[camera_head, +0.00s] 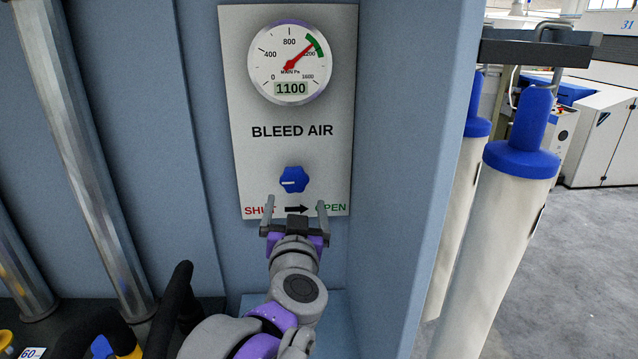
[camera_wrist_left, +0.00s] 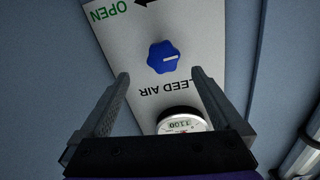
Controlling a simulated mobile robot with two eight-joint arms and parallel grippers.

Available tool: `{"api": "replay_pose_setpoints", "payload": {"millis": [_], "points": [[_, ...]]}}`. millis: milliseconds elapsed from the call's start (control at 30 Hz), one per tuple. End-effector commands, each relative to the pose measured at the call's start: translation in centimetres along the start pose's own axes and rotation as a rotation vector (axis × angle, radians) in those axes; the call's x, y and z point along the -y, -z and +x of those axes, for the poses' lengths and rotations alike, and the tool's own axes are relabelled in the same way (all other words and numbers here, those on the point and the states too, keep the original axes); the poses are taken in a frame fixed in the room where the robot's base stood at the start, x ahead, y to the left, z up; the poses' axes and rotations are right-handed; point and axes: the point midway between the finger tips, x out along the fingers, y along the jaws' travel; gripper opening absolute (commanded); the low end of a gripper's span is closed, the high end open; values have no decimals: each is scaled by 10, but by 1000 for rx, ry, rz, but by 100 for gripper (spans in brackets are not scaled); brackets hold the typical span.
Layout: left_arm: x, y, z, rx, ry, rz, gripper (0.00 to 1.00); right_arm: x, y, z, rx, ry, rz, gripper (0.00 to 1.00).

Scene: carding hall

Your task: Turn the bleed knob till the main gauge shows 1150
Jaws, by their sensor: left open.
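The main gauge (camera_head: 290,62) sits at the top of a pale BLEED AIR panel (camera_head: 245,160). Its digital window reads 1100 and its red needle points up and right, at the green band. The blue bleed knob (camera_head: 294,180) is lower on the panel, its white mark pointing left. My left gripper (camera_head: 295,208) is open and empty, just below the knob in the head view, its fingers apart over the SHUT and OPEN lettering. In the left wrist view the knob (camera_wrist_left: 164,57) lies beyond the open fingertips, not between them. The right gripper is not in view.
A blue cabinet wall (camera_head: 410,160) stands out to the right of the panel. White rollers with blue ends (camera_head: 505,220) hang beyond it. A metal pole (camera_head: 85,150) and black handles (camera_head: 180,290) are at the left.

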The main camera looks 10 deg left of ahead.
Motion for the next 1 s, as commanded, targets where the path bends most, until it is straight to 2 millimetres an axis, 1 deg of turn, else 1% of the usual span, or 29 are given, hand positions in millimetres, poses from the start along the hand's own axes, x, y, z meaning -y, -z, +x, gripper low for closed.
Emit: {"api": "replay_pose_setpoints", "payload": {"millis": [167,267,500,633,800,1000], "points": [[5,2,12,9,34,8,100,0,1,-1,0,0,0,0],[6,2,28,9,34,9,100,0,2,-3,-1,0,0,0],[8,2,74,8,32,8,100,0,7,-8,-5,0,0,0],[8,1,94,8,31,7,100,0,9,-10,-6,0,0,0],[8,1,107,8,30,8,100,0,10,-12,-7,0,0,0],[8,0,110,8,29,7,100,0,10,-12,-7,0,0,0]]}}
